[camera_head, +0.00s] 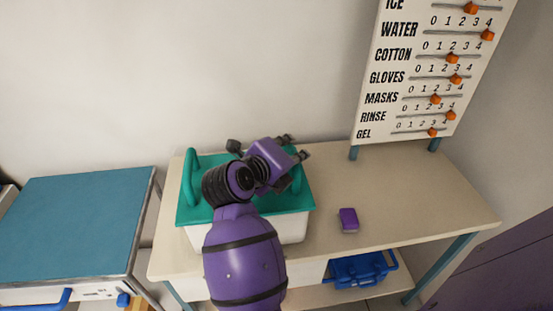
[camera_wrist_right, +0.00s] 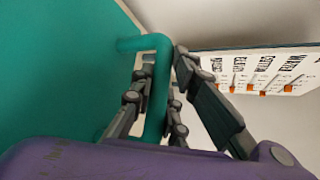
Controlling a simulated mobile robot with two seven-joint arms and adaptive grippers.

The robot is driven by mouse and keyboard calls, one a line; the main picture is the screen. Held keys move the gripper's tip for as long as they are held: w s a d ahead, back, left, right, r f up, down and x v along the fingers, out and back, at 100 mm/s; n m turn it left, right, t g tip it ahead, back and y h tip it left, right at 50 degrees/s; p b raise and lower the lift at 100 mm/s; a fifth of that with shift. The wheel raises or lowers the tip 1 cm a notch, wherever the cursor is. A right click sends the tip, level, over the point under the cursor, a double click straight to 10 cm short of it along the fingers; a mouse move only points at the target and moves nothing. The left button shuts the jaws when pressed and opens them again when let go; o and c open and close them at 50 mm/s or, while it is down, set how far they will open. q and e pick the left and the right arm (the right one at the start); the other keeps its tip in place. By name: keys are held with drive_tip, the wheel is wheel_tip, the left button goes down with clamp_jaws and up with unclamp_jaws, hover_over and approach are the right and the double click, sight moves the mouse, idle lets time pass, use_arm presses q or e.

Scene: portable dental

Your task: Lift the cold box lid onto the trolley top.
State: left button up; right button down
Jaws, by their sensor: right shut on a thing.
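The cold box (camera_head: 293,230) is white and stands on the beige table. Its teal lid (camera_head: 195,214) lies on top of it, with an upright handle (camera_head: 190,178) at the left and another at the right. My right gripper (camera_head: 290,160) is over the lid's right side. In the right wrist view its fingers (camera_wrist_right: 160,95) are shut around the teal handle bar (camera_wrist_right: 157,90). The trolley top (camera_head: 75,225) is a bare blue-teal surface left of the table. My left gripper is not in view.
A purple block (camera_head: 348,220) lies on the table (camera_head: 420,200) right of the box. A board with orange sliders (camera_head: 430,80) stands behind it. A blue basket (camera_head: 360,270) sits on the shelf below. A narrow gap separates trolley and table.

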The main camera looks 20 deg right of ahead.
drive_tip(key=shift+r, duration=0.65)
wheel_tip(320, 180, up, 3)
drive_tip(key=shift+p, duration=1.2)
use_arm(q)
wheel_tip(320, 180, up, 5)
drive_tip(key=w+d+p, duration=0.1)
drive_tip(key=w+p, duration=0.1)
drive_tip(key=p, duration=0.1)
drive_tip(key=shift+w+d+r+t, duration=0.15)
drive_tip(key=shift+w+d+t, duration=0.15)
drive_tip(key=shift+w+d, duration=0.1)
use_arm(e)
drive_tip(key=d+r+v, duration=0.1)
drive_tip(key=r+v, duration=0.1)
drive_tip(key=v, duration=1.4)
drive_tip(key=shift+s+d+r, duration=0.15)
drive_tip(key=shift+s+r, duration=0.05)
drive_tip(key=shift+s, duration=0.1)
